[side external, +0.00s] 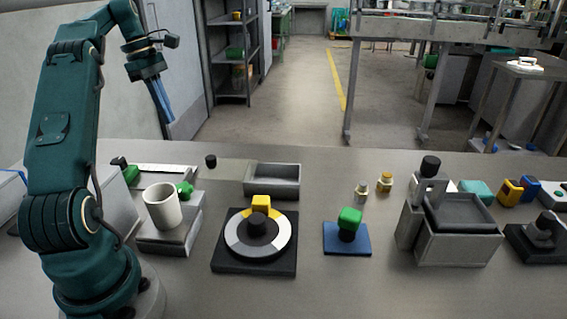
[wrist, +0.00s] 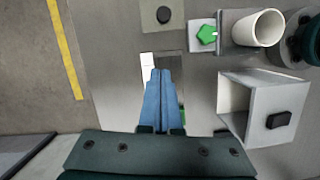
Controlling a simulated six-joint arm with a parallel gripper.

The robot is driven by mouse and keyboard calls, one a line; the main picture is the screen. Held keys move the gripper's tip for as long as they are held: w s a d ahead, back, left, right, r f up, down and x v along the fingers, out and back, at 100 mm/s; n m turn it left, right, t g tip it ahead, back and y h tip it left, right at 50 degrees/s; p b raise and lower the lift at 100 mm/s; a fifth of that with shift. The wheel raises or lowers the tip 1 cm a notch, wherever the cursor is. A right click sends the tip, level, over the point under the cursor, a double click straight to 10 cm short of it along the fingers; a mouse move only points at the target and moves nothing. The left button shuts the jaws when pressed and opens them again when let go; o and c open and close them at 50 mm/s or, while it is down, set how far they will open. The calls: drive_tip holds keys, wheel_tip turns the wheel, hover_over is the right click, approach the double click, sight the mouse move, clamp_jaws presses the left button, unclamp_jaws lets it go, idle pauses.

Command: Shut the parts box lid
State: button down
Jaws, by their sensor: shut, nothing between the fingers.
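My gripper (side external: 161,103), with blue fingers, hangs high at the back left, beyond the bench, shut and empty. In the wrist view its fingertips (wrist: 160,73) are together. A pale grey box (wrist: 234,100) with a grey panel carrying a black handle (wrist: 278,120) stands right of my fingers; it appears to be the parts box with its lid raised, though the angle is unclear. In the side view its grey side (side external: 116,208) is partly hidden behind my arm. My gripper is apart from it.
A white cup (side external: 162,207) stands on a grey block near the box. A turntable (side external: 232,258), a grey tray (side external: 272,182), a green knob on a blue base (side external: 348,248) and a grey box with a dark recessed top (side external: 460,245) spread rightwards. The front bench strip is clear.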

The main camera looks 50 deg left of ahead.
sight(250, 168)
drive_tip(key=x, duration=0.8)
drive_tip(key=shift+d+f, duration=0.1)
drive_tip(key=shift+f, duration=0.3)
drive_tip(key=d, duration=0.1)
drive_tip(key=w+d, duration=0.1)
drive_tip(key=shift+w+d+f, duration=0.25)
drive_tip(key=shift+w+f, duration=0.05)
drive_tip(key=shift+w, duration=0.05)
drive_tip(key=shift+w+d, duration=0.3)
drive_tip(key=shift+d, duration=0.15)
drive_tip(key=w+d, duration=0.8)
